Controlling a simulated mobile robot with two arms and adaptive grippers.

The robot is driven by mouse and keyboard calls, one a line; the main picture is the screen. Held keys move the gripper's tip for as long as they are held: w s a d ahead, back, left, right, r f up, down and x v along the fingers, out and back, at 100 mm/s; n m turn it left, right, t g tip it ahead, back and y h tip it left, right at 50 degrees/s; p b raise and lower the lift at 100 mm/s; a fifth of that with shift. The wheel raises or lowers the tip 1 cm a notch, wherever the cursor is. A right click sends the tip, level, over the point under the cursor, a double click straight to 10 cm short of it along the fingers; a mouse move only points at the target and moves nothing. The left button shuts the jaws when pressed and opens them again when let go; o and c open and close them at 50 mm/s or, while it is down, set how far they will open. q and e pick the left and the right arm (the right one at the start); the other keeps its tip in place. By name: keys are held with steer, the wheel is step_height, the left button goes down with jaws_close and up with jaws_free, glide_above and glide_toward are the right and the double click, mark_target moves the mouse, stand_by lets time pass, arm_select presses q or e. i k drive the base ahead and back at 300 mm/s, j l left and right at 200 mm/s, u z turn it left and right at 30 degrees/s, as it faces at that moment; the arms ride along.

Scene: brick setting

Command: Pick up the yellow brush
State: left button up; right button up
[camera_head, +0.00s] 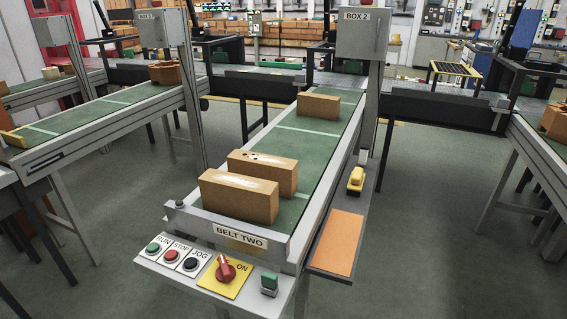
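The yellow brush (356,180) appears to be the small yellow block-shaped thing with a darker underside. It lies on the narrow grey side shelf (375,197) along the right side of belt two, behind an orange pad. Nothing touches it from above and its top is in plain sight. Its bristles are too small to make out. Neither of my grippers shows in the head view.
Belt two (315,157) carries brown bricks (238,196). The orange pad (337,242) covers the shelf's front part. A control panel with buttons, a red knob (225,270) and a small green-topped thing (269,284) is in front. A grey post (373,90) rises behind the brush. Floor at right is clear.

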mark_target(354, 186)
steer(key=i+l+u, duration=0.15)
steer(key=l, duration=0.2)
steer(key=i+l+u, duration=0.1)
steer(key=l, duration=0.25)
steer(key=i+l+u, duration=0.15)
steer(key=l, duration=0.2)
steer(key=l+u, duration=0.1)
steer(key=l, duration=0.3)
steer(key=i, duration=0.05)
